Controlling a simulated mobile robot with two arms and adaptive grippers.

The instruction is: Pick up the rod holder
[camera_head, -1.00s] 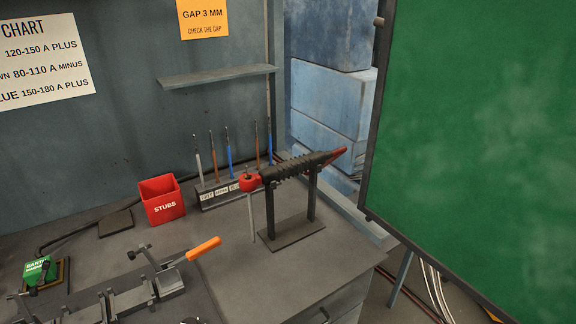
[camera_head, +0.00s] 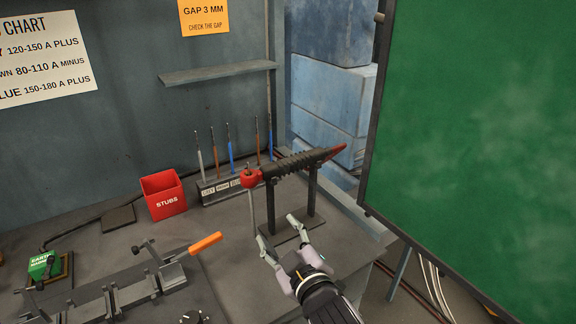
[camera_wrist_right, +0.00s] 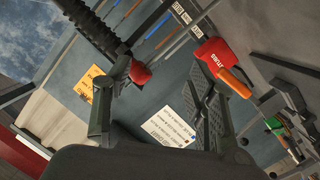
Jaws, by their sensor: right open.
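The rod holder (camera_head: 296,166) has a dark ribbed handle, a red ball-like head at its left end and a red tip at its right. It lies across a black two-post stand (camera_head: 311,197) on the bench. A thin grey rod (camera_head: 251,212) hangs down from the red head. My right gripper (camera_head: 278,231) is open and empty, in front of and below the holder, near the stand's base. In the right wrist view, the holder's ribbed handle (camera_wrist_right: 88,22) and red head show beyond the open fingers (camera_wrist_right: 158,95). My left gripper is not in view.
A red STUBS box (camera_head: 163,196) and a rack of several rods (camera_head: 222,189) stand behind, to the left. A clamp fixture with an orange handle (camera_head: 205,244) lies at front left. A green curtain (camera_head: 470,140) hangs at the right, and a shelf (camera_head: 218,72) is above.

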